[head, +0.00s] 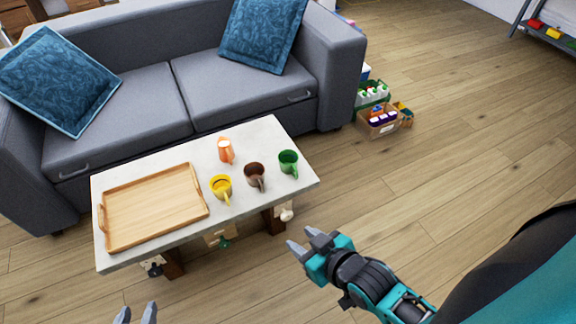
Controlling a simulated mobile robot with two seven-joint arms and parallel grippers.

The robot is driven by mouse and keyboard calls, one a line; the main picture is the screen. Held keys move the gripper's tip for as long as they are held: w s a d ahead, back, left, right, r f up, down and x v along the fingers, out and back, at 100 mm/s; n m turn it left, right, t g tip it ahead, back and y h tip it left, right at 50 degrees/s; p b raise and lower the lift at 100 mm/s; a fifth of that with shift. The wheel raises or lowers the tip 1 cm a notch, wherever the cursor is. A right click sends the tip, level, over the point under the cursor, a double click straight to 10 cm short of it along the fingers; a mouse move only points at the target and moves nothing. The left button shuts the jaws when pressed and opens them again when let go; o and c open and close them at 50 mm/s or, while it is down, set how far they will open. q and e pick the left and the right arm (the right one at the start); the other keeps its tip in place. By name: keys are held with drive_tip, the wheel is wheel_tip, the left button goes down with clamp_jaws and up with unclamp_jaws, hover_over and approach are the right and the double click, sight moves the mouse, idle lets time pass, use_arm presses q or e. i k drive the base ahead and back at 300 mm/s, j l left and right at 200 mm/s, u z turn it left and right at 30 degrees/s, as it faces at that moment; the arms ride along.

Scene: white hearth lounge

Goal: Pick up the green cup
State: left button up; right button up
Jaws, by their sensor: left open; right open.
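The green cup (288,163) stands upright near the right end of the low white table (132,178), with its handle toward the front right. My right gripper (305,243) is open and empty, in front of the table's right end and apart from the cup. My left gripper (137,313) shows only its fingertips at the bottom edge, in front of the table; it is open and the rest is out of frame.
A brown cup (254,175), a yellow cup (220,187) and an orange cup (226,151) stand left of the green cup. A wooden tray (152,209) lies on the table's left part. A grey sofa (130,103) stands behind.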

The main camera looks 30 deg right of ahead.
sight(288, 160)
drive_tip(key=i+l+u, duration=0.1)
drive_tip(key=i+l, duration=0.75)
